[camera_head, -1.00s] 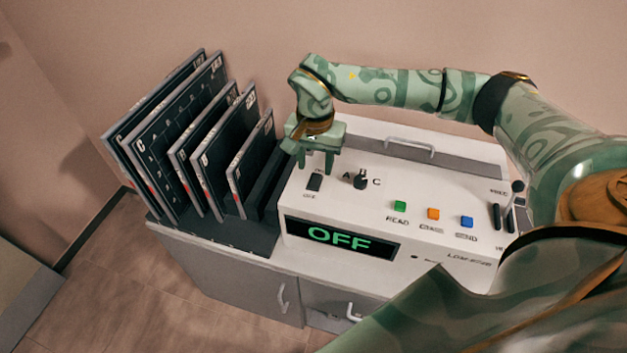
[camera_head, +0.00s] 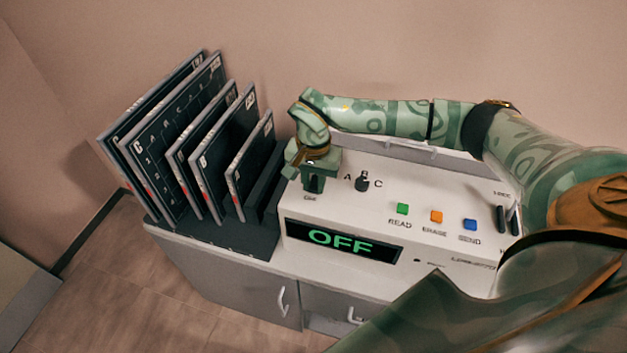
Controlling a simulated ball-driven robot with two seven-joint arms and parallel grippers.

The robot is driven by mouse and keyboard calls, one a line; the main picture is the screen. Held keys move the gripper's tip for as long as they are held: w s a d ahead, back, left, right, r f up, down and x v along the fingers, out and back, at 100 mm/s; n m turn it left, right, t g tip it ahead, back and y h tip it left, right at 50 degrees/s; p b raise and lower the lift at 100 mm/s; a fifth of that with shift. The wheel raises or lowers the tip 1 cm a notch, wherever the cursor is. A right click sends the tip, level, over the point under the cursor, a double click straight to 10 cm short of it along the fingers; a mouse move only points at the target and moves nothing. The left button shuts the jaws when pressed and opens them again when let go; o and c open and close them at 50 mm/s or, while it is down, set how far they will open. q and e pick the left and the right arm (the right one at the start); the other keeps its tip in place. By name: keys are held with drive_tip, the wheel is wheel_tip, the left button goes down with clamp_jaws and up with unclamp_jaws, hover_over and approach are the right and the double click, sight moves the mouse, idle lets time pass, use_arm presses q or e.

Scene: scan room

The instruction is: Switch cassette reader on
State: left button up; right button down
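The cassette reader (camera_head: 345,214) is a white console on a cabinet. Its black display (camera_head: 341,241) reads OFF in green letters. My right gripper (camera_head: 313,185) is low over the panel's left end, at the spot of the on/off rocker switch. The gripper covers the switch, and only the lower OFF label (camera_head: 310,198) shows. Whether the fingertips touch the switch, and how far apart they are, I cannot tell. My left gripper is not in view.
Just right of the gripper is a black A/C selector knob (camera_head: 362,181). Green (camera_head: 402,209), orange (camera_head: 436,216) and blue (camera_head: 470,224) buttons follow. Black sliders (camera_head: 508,219) are at the right. A rack (camera_head: 262,205) of several dark cassettes (camera_head: 178,140) stands close on the left.

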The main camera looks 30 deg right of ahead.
drive_tip(key=shift+w+d+g+y, duration=0.15)
drive_tip(key=shift+d+g+y, duration=0.05)
drive_tip(key=shift+g+y, duration=0.2)
drive_tip(key=shift+w+d+g+y+b, duration=0.1)
drive_tip(key=shift+g+y+b, duration=0.2)
drive_tip(key=shift+y+b, duration=0.1)
drive_tip(key=shift+w+d+f+g+y+b, duration=0.1)
drive_tip(key=shift+w+d+g+y+b, duration=0.05)
drive_tip(key=shift+g+y+b, duration=0.5)
drive_tip(key=shift+r+y, duration=0.25)
drive_tip(key=c, duration=1.2)
unclamp_jaws()
drive_tip(key=shift+c, duration=0.2)
